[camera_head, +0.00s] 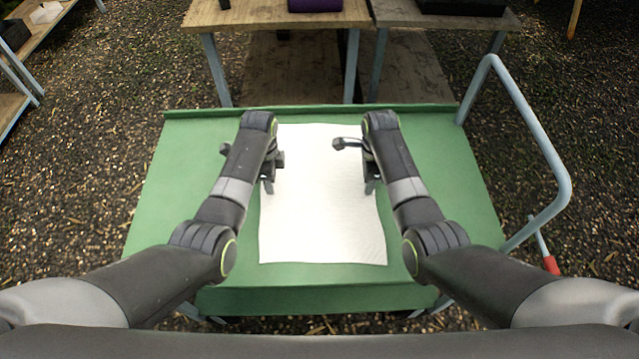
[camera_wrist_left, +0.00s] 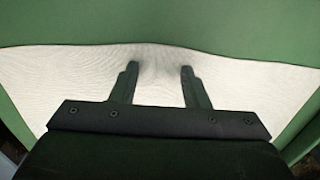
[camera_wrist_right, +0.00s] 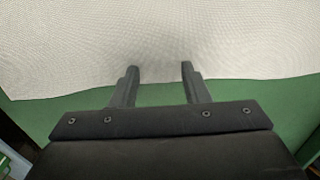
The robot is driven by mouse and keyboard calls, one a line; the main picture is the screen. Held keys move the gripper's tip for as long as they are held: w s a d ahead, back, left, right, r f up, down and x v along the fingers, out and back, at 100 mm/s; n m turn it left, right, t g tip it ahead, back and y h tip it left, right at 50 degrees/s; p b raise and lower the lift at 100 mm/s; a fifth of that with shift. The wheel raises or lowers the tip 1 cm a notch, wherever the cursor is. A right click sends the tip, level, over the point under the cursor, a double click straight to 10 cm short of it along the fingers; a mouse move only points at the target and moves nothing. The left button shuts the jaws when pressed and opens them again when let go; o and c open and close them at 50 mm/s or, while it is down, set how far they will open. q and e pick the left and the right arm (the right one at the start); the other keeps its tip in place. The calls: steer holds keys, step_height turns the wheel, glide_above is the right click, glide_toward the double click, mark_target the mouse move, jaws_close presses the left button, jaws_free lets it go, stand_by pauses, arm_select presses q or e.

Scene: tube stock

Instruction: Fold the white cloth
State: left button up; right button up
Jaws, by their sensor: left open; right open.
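The white cloth (camera_head: 322,215) lies spread out flat on the green table top (camera_head: 452,190), longer from front to back than across. My left gripper (camera_head: 268,186) is open over the cloth's left edge. In the left wrist view, the fingertips (camera_wrist_left: 159,66) are above the white cloth (camera_wrist_left: 60,80), just short of its edge, which bulges slightly there. My right gripper (camera_head: 370,188) is open at the cloth's right edge. In the right wrist view, its fingertips (camera_wrist_right: 159,68) are over the cloth (camera_wrist_right: 150,30) near its edge. I cannot tell whether either touches the cloth.
A grey-blue tubular handle (camera_head: 540,130) rises at the table's right side. A wooden bench (camera_head: 270,15) with a purple item (camera_head: 315,5) stands behind, beside another bench (camera_head: 440,15). Green table surface is clear on both sides of the cloth.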

arm_select(q)
steer(key=shift+c, duration=0.4)
arm_select(e)
steer(key=shift+c, duration=0.4)
arm_select(q)
jaws_close()
arm_select(e)
steer(key=shift+f, duration=0.1)
jaws_close()
arm_select(q)
steer(key=shift+r, duration=0.15)
